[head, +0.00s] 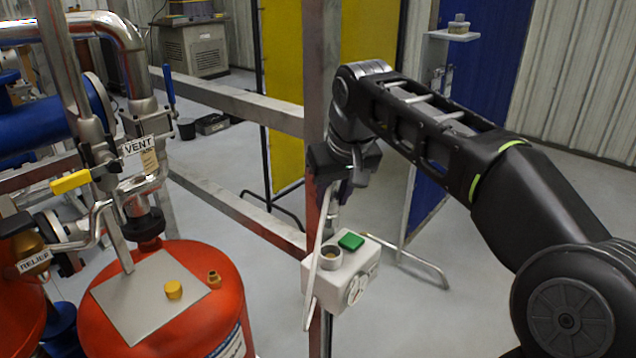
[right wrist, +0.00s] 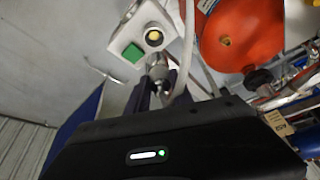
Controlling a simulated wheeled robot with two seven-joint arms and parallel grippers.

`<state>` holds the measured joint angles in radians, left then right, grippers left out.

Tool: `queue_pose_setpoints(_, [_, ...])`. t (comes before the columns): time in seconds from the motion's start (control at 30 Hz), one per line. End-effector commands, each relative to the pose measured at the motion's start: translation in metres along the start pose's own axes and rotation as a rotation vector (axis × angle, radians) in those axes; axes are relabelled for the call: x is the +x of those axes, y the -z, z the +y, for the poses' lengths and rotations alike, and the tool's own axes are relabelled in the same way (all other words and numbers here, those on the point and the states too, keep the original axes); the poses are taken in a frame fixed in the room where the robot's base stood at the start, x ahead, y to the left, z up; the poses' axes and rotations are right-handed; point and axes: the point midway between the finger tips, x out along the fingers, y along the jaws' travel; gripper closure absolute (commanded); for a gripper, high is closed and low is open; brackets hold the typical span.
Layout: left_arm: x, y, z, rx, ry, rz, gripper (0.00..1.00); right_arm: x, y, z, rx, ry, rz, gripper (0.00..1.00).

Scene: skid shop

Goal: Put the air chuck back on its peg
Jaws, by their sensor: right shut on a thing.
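My right gripper (head: 342,182) is beside the upright steel post, above a white box (head: 350,284). It also shows in the right wrist view (right wrist: 157,85), where its fingers are shut on a grey metal fitting, the air chuck (right wrist: 157,69). The chuck points toward the white box (right wrist: 128,30) and looks apart from it, though the gap is hard to judge. A pale hose (head: 314,255) hangs down beside the box. No peg can be told apart for sure; the round collar (head: 331,258) on the box has a brass-coloured centre. My left gripper is out of view.
The steel post (head: 320,90) and rails are close by. An orange tank (head: 165,325) with a plate, a yellow cap and a brass fitting stands left. Open floor lies to the right.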

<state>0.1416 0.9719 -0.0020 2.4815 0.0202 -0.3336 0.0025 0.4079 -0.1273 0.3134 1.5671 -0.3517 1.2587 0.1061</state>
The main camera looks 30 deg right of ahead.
Motion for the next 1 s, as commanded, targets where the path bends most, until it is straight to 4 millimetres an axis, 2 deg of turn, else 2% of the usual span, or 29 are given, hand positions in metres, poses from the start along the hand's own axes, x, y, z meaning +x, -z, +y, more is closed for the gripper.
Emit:
queue_pose_setpoints(0.47, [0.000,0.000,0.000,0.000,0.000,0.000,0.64,0.003,-0.001,0.000,0.000,0.000,0.000,1.00])
queue_pose_setpoints(0.8, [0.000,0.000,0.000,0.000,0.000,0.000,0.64,0.027,-0.012,0.000,0.000,-0.001,-0.002,1.00])
queue_pose_setpoints(1.0, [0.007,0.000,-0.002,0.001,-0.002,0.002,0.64,0.045,-0.019,0.000,0.001,-0.001,0.000,1.00])
